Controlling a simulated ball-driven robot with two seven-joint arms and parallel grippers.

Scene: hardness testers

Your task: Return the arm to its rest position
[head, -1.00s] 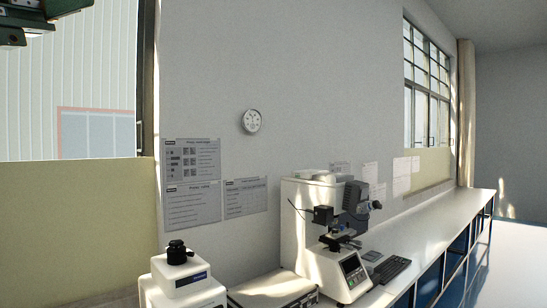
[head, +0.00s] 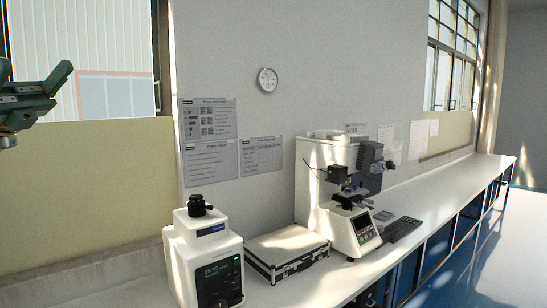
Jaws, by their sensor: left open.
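My left gripper (head: 62,92) is at the upper left edge of the head view, in front of the window and the yellowish wall panel. Its green fingers are apart, with nothing between them. It is raised above the level of the bench and well clear of the instruments. Most of the left arm is outside the picture. My right gripper is not in view.
A long white bench (head: 440,194) runs along the wall.

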